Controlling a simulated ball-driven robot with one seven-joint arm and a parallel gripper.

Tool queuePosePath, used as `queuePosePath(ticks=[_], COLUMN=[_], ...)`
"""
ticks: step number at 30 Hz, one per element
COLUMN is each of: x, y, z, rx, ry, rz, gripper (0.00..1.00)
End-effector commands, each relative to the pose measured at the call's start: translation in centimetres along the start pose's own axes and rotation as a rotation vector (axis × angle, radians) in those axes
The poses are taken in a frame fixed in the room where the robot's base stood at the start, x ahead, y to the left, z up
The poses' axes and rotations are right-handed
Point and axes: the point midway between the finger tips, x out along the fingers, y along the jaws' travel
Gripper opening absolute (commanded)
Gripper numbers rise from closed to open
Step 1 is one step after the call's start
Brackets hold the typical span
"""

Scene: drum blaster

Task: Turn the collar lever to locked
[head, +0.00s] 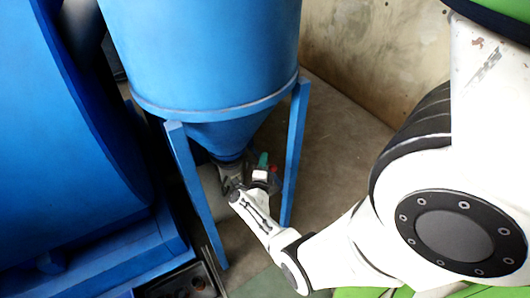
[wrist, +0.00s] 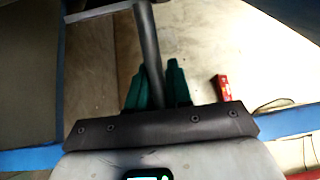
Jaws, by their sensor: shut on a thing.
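A dark grey round bar (wrist: 149,45), which looks like the collar lever, comes down from the top of the wrist view. It passes between the dark green fingers of my gripper (wrist: 157,74), which is shut on it. In the head view my gripper (head: 263,161) is small, below the cone of the blue hopper (head: 222,134), near its bottom outlet. The lever and collar are too small and shaded there to make out, and I cannot read the lever's position or any locked mark.
Blue legs (head: 196,192) stand on both sides of my wrist, with the right leg (head: 295,150) close by. A large blue machine body (head: 70,130) fills the left. A small red object (wrist: 220,88) lies beyond the fingers. Brown floor (head: 345,135) is open to the right.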

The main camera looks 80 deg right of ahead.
Motion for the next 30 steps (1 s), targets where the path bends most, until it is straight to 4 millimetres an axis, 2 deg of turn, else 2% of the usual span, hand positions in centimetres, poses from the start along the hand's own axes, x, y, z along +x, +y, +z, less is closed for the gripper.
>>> queuePosePath(ticks=[6, 12, 29, 30], x=[-2.0, -2.9, -3.3, -3.3], y=[0.0, 0.0, 0.0, 0.0], z=[0.5, 0.7, 0.8, 0.8], rx=[-0.009, -0.013, -0.016, -0.016], ry=[0.132, 0.207, 0.240, 0.239], rz=[0.003, 0.005, 0.006, 0.006], gripper=[0.00, 0.00, 0.00, 0.20])
